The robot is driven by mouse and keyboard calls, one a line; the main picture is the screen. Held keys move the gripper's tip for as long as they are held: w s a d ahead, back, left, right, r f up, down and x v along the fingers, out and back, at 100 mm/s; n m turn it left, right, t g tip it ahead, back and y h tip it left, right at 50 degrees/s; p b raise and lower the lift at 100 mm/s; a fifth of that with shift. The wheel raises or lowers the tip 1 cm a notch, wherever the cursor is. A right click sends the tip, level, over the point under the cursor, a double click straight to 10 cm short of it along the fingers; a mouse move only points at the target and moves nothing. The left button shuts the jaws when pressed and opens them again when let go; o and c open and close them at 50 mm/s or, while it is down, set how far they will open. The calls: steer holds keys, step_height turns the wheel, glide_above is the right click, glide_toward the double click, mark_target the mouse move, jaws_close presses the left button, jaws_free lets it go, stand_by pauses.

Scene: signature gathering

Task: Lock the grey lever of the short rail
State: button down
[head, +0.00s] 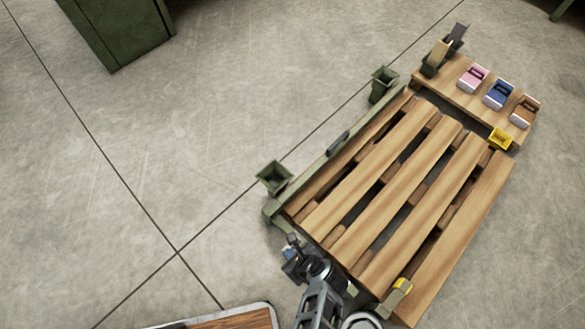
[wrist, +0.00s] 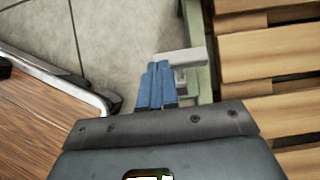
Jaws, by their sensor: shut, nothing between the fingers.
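The short rail is a green beam along the pallet's near end; it shows in the wrist view (wrist: 196,30), running beside the pallet slats. A light grey lever (wrist: 184,57) sits on this rail, just beyond and to the right of my fingertips. In the head view my arm hides it. My gripper (head: 289,250) is at the rail's left part, with blue fingers (wrist: 156,86) shut and empty. The fingertips are close to the lever; I cannot tell whether they touch it.
The wooden pallet (head: 384,200) lies right of my gripper. A long green rail with a dark grey piece (head: 338,143) and green cups (head: 274,177) runs along its left side. A yellow piece (head: 402,285) is at the near right corner. A wood-topped surface (wrist: 40,115) is left.

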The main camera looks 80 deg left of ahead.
stand_by(0.4)
steer(key=p+v, duration=0.7)
steer(key=v, duration=0.6)
steer(key=shift+p, duration=0.4)
steer(key=shift+d, duration=0.1)
